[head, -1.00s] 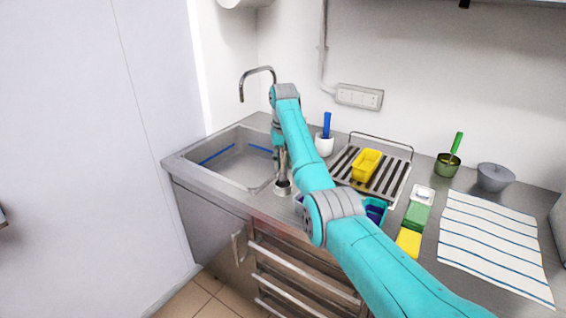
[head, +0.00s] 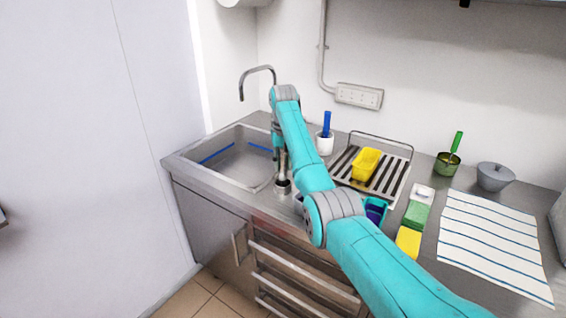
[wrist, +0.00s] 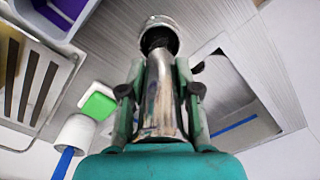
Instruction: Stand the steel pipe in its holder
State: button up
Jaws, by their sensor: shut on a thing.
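The steel pipe (wrist: 161,95) is shiny and is held between the two fingers of my gripper (wrist: 160,92). In the head view the pipe (head: 283,163) hangs roughly upright below my wrist. The holder (wrist: 160,31) is a small round steel cup with a dark inside. It stands on the counter by the sink's right edge in the head view (head: 282,187). The pipe's far end lines up with the holder's mouth. I cannot tell whether the end is just above the mouth or a little way inside.
The sink (head: 236,160) lies left of the holder. A white cup (head: 324,145) with a blue-handled tool stands behind. A drying rack (head: 396,184) with a yellow tub (head: 366,164), sponges (head: 408,241) and a striped cloth (head: 490,245) are to the right.

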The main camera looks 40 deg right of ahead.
jog(key=shift+f, duration=0.15)
jog(key=o, duration=0.7)
jog(key=shift+o, duration=0.2)
jog(key=shift+r, duration=5.45)
